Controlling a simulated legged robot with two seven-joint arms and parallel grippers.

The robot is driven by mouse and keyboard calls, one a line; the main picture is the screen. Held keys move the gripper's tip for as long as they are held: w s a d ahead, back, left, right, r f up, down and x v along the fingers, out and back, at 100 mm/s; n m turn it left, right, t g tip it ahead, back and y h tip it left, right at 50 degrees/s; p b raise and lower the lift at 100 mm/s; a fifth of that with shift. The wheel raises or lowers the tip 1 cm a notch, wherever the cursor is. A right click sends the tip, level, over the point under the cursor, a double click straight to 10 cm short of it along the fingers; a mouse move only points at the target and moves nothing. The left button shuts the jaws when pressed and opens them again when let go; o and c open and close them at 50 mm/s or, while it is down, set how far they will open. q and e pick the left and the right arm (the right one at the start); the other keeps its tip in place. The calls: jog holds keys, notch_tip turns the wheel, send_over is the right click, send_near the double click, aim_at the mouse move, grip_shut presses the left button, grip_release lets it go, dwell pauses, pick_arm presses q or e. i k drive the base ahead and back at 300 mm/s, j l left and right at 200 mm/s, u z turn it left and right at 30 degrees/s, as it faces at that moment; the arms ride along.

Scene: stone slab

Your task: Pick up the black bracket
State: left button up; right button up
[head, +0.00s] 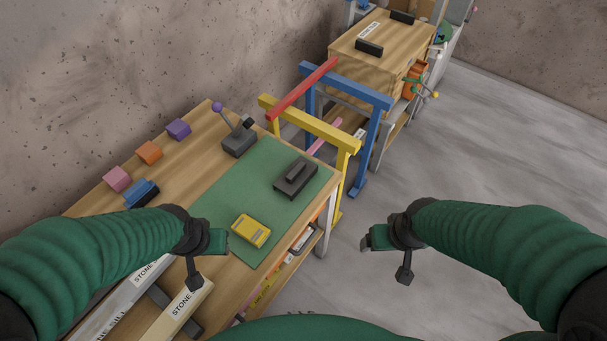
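Several dark pieces could be the black bracket, and I cannot tell which is. One black block (369,47) and another (402,17) sit on top of the far wooden cabinet. A dark grey block with a raised bar (296,178) lies on the green mat (262,180) on the near table. My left gripper (207,257) is open and empty over the near table, left of the yellow device (249,230). My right gripper (389,254) is open and empty over the floor, right of the table. Neither touches any of these dark pieces.
A yellow frame (310,124) and a blue frame (348,85), with a red bar (303,88) across them, stand between table and cabinet. A lever box (239,141) and coloured blocks (149,152) line the table's back. Right floor is clear.

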aim_at(293, 180)
jog(key=i+l, duration=0.15)
jog(key=l, duration=0.2)
jog(key=i+l, duration=0.2)
jog(key=l, duration=0.2)
jog(key=l+u, duration=0.1)
jog(key=u, duration=1.5)
jog(key=i+l, duration=0.05)
